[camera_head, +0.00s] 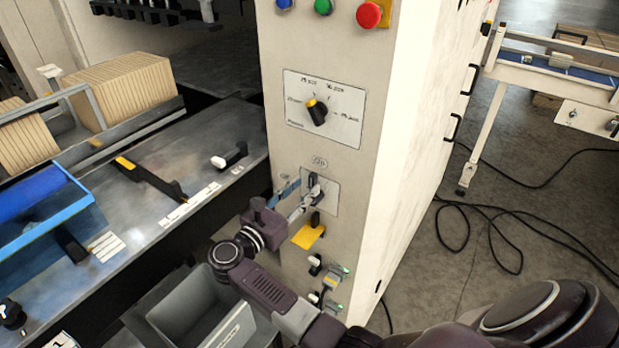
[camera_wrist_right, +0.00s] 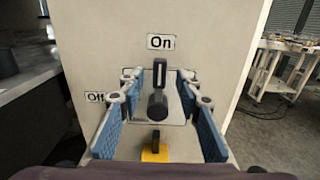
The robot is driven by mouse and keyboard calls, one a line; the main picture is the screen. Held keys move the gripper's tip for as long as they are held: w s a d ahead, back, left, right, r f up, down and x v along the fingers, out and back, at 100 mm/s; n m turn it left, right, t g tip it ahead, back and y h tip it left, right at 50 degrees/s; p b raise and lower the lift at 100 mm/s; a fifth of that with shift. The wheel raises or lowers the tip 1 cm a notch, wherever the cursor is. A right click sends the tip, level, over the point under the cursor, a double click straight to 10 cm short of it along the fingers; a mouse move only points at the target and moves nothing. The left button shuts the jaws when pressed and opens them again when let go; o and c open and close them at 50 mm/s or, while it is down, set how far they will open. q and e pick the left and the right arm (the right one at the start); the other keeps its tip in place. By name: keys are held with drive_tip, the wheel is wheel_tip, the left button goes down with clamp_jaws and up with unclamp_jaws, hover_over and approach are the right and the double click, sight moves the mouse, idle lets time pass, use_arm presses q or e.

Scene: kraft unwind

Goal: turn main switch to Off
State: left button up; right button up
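The main switch is a black rotary handle (camera_wrist_right: 158,92) on a pale plate on the cabinet front. In the right wrist view its handle stands upright, pointing at the "On" label (camera_wrist_right: 160,42). The "Off" label (camera_wrist_right: 95,97) is to its left. In the head view the switch (camera_head: 314,186) is partly hidden by my right gripper (camera_head: 299,195). My right gripper (camera_wrist_right: 159,82) is open, with blue-padded fingers on the left and right of the handle. A gap shows on both sides, and I cannot tell whether the tips touch the plate. My left gripper is not in view.
A selector dial (camera_head: 317,111) and coloured buttons (camera_head: 369,14) are above the switch. A yellow plate (camera_head: 308,236) with a black knob is just below, with small toggles (camera_head: 316,264) lower. A grey bin (camera_head: 205,318) stands below left. Cables (camera_head: 470,215) lie on the floor right.

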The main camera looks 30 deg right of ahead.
sight(311, 182)
drive_tip(key=shift+p+x, duration=0.45)
drive_tip(key=shift+x, duration=1.3)
drive_tip(key=shift+c, duration=0.3)
clamp_jaws()
